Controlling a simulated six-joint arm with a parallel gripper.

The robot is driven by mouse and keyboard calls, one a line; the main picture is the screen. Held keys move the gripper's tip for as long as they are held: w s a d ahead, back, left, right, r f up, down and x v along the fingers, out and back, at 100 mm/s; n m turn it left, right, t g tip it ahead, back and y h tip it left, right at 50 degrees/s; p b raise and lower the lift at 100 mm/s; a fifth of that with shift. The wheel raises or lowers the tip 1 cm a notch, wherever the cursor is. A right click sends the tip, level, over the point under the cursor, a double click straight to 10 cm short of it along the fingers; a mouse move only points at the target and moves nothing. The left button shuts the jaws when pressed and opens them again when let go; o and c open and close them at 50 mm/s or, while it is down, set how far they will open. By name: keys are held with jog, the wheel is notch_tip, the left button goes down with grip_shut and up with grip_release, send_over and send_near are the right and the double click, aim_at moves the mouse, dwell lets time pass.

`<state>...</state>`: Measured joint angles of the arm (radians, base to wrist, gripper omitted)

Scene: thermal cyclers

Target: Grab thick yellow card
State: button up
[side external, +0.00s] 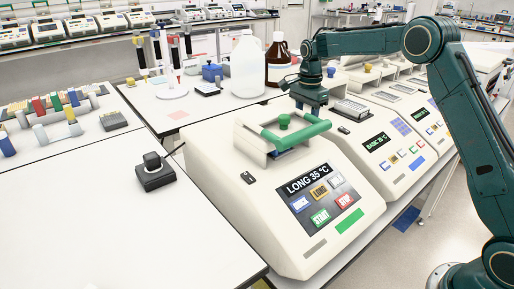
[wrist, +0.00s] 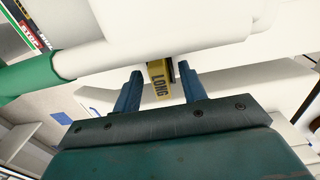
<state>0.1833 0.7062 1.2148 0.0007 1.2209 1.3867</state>
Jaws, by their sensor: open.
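A yellow card (wrist: 159,84) marked LONG shows in the wrist view, between my gripper's two blue fingers (wrist: 160,82). Its upper end is overlapped by a white rounded body, so I cannot tell its full length or thickness. The fingers are open, one on each side of the card, with a visible gap on both sides. In the side external view my gripper (side external: 307,100) is low behind the front cycler's lid, pointing down; the card is hidden there.
The front thermal cycler (side external: 255,170) reads LONG 35 °C and has a green lid handle (side external: 296,134), seen at left in the wrist view (wrist: 35,74). A second cycler (side external: 385,150) reads BASIC 35 °C. White and brown bottles (side external: 278,62) stand behind. The left bench (side external: 90,220) is mostly clear in front.

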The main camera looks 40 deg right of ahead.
grip_shut()
jog(key=shift+r, duration=0.2)
dwell(0.3)
notch_tip(320, 180, up, 20)
jog(key=shift+f, duration=0.25)
dwell(0.8)
jog(key=shift+r, duration=0.1)
dwell(0.6)
